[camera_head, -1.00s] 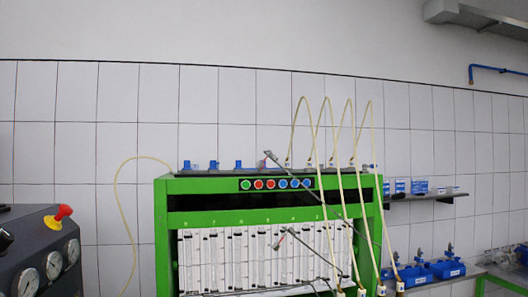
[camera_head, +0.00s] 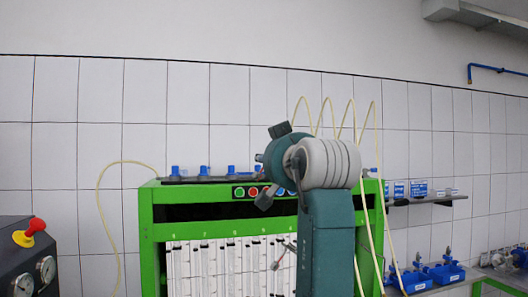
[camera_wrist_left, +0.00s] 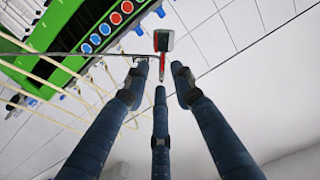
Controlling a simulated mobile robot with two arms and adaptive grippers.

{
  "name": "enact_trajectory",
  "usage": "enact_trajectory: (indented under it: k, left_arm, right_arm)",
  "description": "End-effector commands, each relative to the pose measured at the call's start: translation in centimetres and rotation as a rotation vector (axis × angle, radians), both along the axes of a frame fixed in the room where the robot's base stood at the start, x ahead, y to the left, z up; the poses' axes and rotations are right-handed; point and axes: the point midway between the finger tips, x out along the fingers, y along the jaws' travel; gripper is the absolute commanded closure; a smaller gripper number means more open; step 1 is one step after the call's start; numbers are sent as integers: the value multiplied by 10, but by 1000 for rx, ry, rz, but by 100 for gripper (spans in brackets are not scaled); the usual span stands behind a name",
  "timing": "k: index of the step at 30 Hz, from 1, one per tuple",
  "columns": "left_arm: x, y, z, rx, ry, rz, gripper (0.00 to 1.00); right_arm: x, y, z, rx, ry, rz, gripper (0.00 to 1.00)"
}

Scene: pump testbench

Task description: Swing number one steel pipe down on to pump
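A thin steel pipe with a blocky grey and red end (camera_wrist_left: 163,42) crosses the left wrist view from the left, in front of the button panel. My left gripper (camera_wrist_left: 160,76) is open, its three dark blue fingers spread. The pipe's end lies just beyond the fingertips; I cannot tell whether they touch it. In the head view another steel pipe's end (camera_head: 276,264) shows in front of the flow tubes, left of my teal arm. My arm hides the upper pipe there. I cannot read pipe numbers. The pump is not clearly shown. My right gripper is not in view.
The green bench frame (camera_head: 147,235) holds upright flow tubes and a button row (camera_head: 240,192). Loose pale hoses (camera_head: 377,200) hang at its right. A dark gauge console (camera_head: 12,260) with a red knob (camera_head: 35,226) stands left. Blue pumps (camera_head: 446,272) stand right.

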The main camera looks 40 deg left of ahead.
Motion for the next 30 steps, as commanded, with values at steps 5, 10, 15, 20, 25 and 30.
enact_trajectory:
  k: [5,10,15,20,25,30]
  left_arm:
    - [21,26,4,-1,2,2,75]
    - [33,39,2,1,0,0,75]
    - [37,43,0,0,-1,-1,75]
    - [37,43,0,0,-1,-1,75]
    - [37,43,0,1,-1,-1,100]
    - [36,42,0,1,-1,-1,100]
  right_arm:
    - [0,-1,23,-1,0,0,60]
    - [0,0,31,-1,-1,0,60]
    - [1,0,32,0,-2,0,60]
    - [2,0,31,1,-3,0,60]
    - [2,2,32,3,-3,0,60]
    - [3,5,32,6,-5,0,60]
